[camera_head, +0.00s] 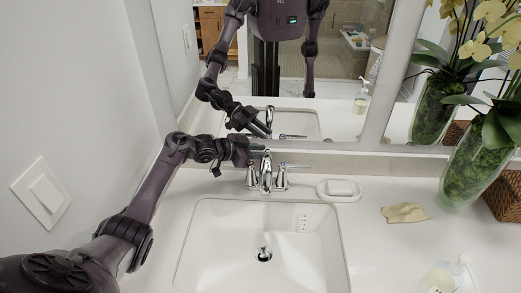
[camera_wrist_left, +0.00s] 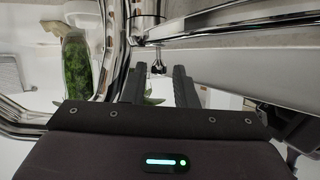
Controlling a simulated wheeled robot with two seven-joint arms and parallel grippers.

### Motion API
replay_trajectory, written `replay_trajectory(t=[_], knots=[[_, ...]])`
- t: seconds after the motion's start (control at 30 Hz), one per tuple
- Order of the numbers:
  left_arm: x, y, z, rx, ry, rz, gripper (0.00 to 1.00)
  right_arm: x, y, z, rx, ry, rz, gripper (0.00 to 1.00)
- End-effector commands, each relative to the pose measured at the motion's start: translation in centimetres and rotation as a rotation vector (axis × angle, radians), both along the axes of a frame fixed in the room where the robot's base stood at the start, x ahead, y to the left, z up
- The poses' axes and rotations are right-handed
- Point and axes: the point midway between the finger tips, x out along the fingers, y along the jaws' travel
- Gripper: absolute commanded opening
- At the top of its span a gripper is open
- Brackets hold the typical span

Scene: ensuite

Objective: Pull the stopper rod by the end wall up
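The chrome faucet (camera_head: 266,174) stands behind the sink, near the wall at the left. My left gripper (camera_head: 257,150) is just behind the faucet, close to the mirror's lower edge. In the left wrist view, a small chrome knob (camera_wrist_left: 158,67), which looks like the stopper rod's top, shows between the tips of my left gripper (camera_wrist_left: 158,72). The fingers are apart, with a gap visible on both sides of the knob; I cannot tell its exact depth between them. In the head view the rod is not clearly seen. My right gripper is not in view, apart from a mirrored arm.
The sink (camera_head: 210,206) is empty, with a drain stopper (camera_head: 264,254) in its bottom. The mirror (camera_head: 345,120) is close behind the faucet.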

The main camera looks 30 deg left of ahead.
Motion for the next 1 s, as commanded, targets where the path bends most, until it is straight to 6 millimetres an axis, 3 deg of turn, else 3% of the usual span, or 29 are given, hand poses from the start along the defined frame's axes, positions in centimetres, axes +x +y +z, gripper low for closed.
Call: replay_trajectory(t=[0.3,0.5,0.77,1.0], knots=[[0.3,-0.2,-0.2,0.0,0.0,0.0,0.26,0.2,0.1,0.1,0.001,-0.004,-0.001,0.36],[0.2,-0.2,-0.1,0.0,0.0,0.0,0.0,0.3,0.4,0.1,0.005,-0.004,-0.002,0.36],[0.2,-0.1,0.0,0.001,-0.001,0.001,0.0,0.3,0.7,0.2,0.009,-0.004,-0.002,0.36],[0.3,-0.1,3.0,0.002,-0.003,0.0,0.0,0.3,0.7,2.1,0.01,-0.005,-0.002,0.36]])
